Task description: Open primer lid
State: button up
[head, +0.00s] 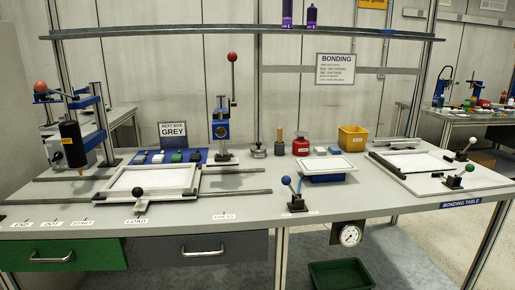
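No thing in view has a readable primer label. A small red pot (301,148) with a pale label and a dark top stands at the back middle of the table. It looks closed. In front of it to the right is a blue box (326,178) with a flat white top (327,165) covering it. I cannot tell which of these holds primer. A blue-knobbed lever (297,199) stands at the left of the blue box. My gripper is not in view.
The grey bonding table (250,205) holds a white frame (150,190) on rails at left, a red-knobbed press (221,125), a yellow bin (352,138) and a clamped frame (415,162) at right. A shelf (240,34) crosses above. The table's front middle has free room.

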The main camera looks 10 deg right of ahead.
aim_at(259, 147)
jog(key=i+l+z, duration=0.2)
jog(key=i+z, duration=0.15)
jog(key=i+l+z, duration=0.1)
jog(key=i+z, duration=0.25)
jog(key=i+j+z, duration=0.1)
jog(key=i+z, duration=0.25)
jog(key=i, duration=0.2)
